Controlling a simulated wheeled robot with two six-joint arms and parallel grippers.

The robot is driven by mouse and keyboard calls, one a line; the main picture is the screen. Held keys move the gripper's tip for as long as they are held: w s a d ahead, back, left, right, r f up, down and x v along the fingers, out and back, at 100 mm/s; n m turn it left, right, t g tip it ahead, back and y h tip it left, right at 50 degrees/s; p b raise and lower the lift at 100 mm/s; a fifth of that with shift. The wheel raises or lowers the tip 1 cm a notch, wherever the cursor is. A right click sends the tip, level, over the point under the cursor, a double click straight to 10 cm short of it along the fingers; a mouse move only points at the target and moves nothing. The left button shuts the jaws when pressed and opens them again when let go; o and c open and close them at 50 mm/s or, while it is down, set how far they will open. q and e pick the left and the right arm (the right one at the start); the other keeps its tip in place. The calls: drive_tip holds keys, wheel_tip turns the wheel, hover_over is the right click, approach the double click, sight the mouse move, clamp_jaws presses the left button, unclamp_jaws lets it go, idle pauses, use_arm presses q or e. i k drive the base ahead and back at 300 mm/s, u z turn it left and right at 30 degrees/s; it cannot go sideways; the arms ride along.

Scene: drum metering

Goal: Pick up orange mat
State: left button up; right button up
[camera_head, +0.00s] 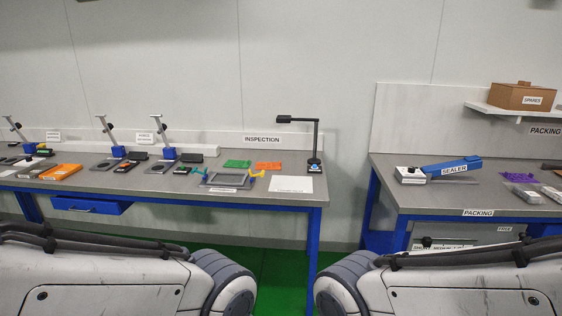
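A small flat orange mat (268,166) lies on the grey inspection table, near its back edge and left of the black lamp's foot. A flat green piece (237,164) lies just to its left. Another orange thing (62,172), larger and thicker-looking, lies at the left of the same table; I cannot tell exactly what it is. My two arms show only as big white and grey links along the bottom. Neither gripper is in view.
The grey inspection table (262,193) also holds a grey frame (223,180), a white sheet (291,184) and the black lamp (316,141). The packing table (429,198) with a blue sealer (452,164) stands at the right. A gap with green floor separates the tables.

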sight(259, 166)
drive_tip(key=i, duration=1.9)
drive_tip(key=u, duration=0.9)
drive_tip(key=i, duration=1.45)
drive_tip(key=z, duration=1.05)
